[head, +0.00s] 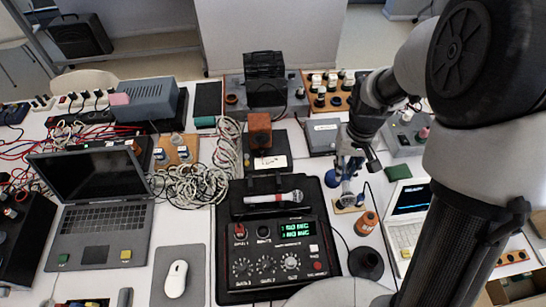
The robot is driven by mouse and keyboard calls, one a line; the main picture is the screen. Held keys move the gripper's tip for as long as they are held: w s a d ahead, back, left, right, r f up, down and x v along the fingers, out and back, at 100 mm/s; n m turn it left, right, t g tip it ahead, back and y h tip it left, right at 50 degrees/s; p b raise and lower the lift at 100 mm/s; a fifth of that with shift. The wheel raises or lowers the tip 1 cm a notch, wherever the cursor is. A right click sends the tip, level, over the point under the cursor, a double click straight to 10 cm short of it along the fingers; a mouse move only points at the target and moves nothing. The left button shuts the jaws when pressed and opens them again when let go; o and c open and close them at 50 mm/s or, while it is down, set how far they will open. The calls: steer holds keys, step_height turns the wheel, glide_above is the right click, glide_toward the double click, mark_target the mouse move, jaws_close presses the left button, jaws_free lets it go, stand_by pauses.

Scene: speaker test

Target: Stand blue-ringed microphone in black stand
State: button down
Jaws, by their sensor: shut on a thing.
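My gripper (347,182) points down at the right of the black case, its fingers bluish and close together. It is shut on a slim thing that seems to be the blue-ringed microphone (347,198). The fingers hide much of it, and its ring is too small to make out surely. It is over or on a small wooden block (350,207); I cannot tell whether they touch. A round black piece that looks like the black stand (366,264) sits nearer the front, below the gripper in the picture, with nothing seen standing in it.
Another microphone (273,198), with a reddish ring, lies in the black case (225,240) above the mixer panel (270,258). An orange-brown spool (367,223) stands between gripper and stand. A pale laptop-like device (405,232) is close on the right. Cables (195,185) crowd the left.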

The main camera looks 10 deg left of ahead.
steer(key=w+a+r+n+p, duration=0.1)
steer(key=w+a+n, duration=0.1)
steer(key=a+n, duration=0.7)
steer(key=w+a+r+n+p, duration=0.2)
steer(key=a+n, duration=0.8)
steer(key=a, duration=0.3)
steer(key=shift+w+r+n, duration=0.2)
steer(key=shift+w+n, duration=0.1)
step_height(320, 180, down, 20)
steer(key=b, duration=0.4)
steer(key=shift+r, duration=0.2)
steer(key=shift+f+b, duration=0.25)
steer(key=shift+b, duration=0.05)
steer(key=c, duration=1.5)
jaws_free()
